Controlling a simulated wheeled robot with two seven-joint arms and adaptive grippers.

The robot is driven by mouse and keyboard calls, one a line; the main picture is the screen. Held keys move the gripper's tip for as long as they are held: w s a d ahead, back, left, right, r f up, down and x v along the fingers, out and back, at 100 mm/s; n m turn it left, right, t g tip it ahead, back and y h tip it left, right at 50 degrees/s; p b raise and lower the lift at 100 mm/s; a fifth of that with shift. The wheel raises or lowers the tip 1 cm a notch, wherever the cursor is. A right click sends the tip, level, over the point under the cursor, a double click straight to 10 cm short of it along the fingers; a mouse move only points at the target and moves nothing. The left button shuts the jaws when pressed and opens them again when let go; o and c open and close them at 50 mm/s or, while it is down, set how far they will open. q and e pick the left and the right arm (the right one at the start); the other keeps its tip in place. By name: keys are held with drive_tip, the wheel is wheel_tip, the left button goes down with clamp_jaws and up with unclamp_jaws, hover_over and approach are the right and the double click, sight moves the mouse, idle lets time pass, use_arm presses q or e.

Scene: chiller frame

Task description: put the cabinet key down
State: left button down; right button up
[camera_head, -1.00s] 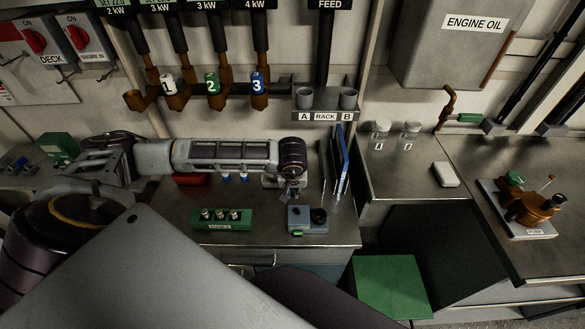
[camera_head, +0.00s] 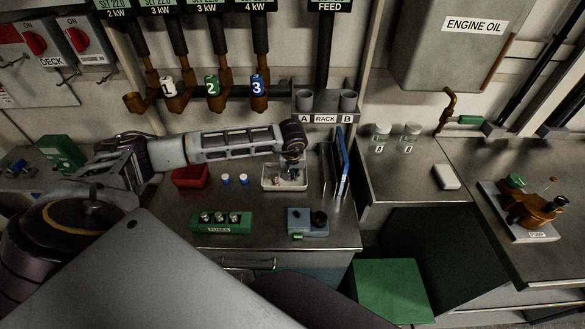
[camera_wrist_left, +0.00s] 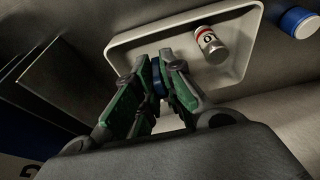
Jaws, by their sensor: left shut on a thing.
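My left gripper (camera_head: 287,174) is over the white tray (camera_head: 268,186) on the middle bench, pointing down. In the left wrist view the gripper (camera_wrist_left: 156,68) has its green-padded fingers close together on a small blue piece, the cabinet key (camera_wrist_left: 158,88). Only a bit of blue shows between the fingers, so its shape is hidden. The fingers are over the tray's inside; I cannot tell whether the key touches the tray floor. A white cylinder with a red band (camera_wrist_left: 211,44) lies in the white tray (camera_wrist_left: 120,44). My right gripper is not in view.
A red bin (camera_head: 191,177) and two small blue-topped pieces (camera_head: 234,179) stand left of the tray. A green block (camera_head: 221,229) and a blue-grey box (camera_head: 308,229) are in front. Upright blue panels (camera_head: 342,163) stand close on the right. Bare bench lies between.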

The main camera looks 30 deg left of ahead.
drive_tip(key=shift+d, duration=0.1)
use_arm(q)
drive_tip(key=shift+w+a+b, duration=0.15)
drive_tip(key=shift+w+a, duration=0.25)
drive_tip(key=shift+w, duration=0.25)
drive_tip(key=shift+w+a+b, duration=0.15)
drive_tip(key=shift+w+a, duration=0.25)
drive_tip(key=shift+w, duration=0.25)
drive_tip(key=shift+w+a+f, duration=0.1)
drive_tip(key=shift+w+f, duration=0.05)
drive_tip(key=shift+w, duration=0.05)
drive_tip(key=shift+f, duration=0.45)
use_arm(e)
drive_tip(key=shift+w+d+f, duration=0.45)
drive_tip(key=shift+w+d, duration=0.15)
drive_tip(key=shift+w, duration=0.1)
use_arm(q)
drive_tip(key=shift+f+b, duration=0.25)
drive_tip(key=shift+b, duration=0.15)
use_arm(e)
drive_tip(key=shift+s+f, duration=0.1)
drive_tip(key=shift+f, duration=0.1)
